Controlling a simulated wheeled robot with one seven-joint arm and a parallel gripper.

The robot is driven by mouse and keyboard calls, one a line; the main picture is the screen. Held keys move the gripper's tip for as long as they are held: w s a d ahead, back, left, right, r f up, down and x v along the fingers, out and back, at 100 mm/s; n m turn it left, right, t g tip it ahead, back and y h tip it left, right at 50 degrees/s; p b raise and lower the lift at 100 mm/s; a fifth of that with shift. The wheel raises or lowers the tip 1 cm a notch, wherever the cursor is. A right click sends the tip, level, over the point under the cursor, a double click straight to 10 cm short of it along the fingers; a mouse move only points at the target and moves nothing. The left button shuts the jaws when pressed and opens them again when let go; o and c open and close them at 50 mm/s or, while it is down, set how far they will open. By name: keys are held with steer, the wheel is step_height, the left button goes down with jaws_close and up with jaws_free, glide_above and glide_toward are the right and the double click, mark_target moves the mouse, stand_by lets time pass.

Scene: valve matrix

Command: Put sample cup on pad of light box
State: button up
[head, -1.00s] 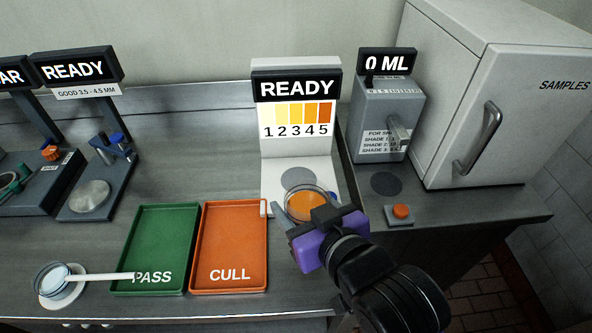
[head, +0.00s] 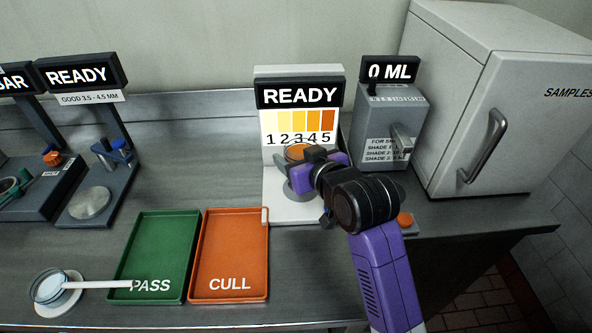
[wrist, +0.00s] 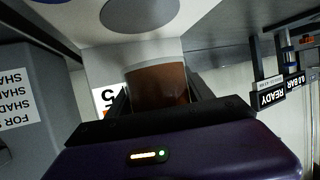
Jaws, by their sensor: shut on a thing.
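The sample cup (head: 298,151) is a clear cup with amber-orange contents. My gripper (head: 303,160) is shut on it and holds it in front of the light box's shade chart. The light box (head: 299,75) is white, with a READY display and shades 1 to 5. Its round grey pad (head: 297,190) lies on the base, partly hidden behind my gripper and arm. In the wrist view the cup (wrist: 157,86) sits between the fingers, and the grey pad (wrist: 139,14) shows apart from it at the top edge.
The orange CULL tray (head: 230,292) and green PASS tray (head: 155,292) lie left of the light box. The 0 ML dispenser (head: 385,115) and SAMPLES fridge (head: 480,60) stand to the right. A dish with a white handle (head: 50,288) is at front left.

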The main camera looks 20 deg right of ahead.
step_height(320, 180, down, 4)
steer(key=shift+f, duration=0.2)
steer(key=shift+w+f, duration=0.2)
steer(key=shift+f, duration=0.1)
steer(key=shift+f, duration=0.1)
steer(key=shift+f, duration=0.1)
steer(key=o, duration=1.6)
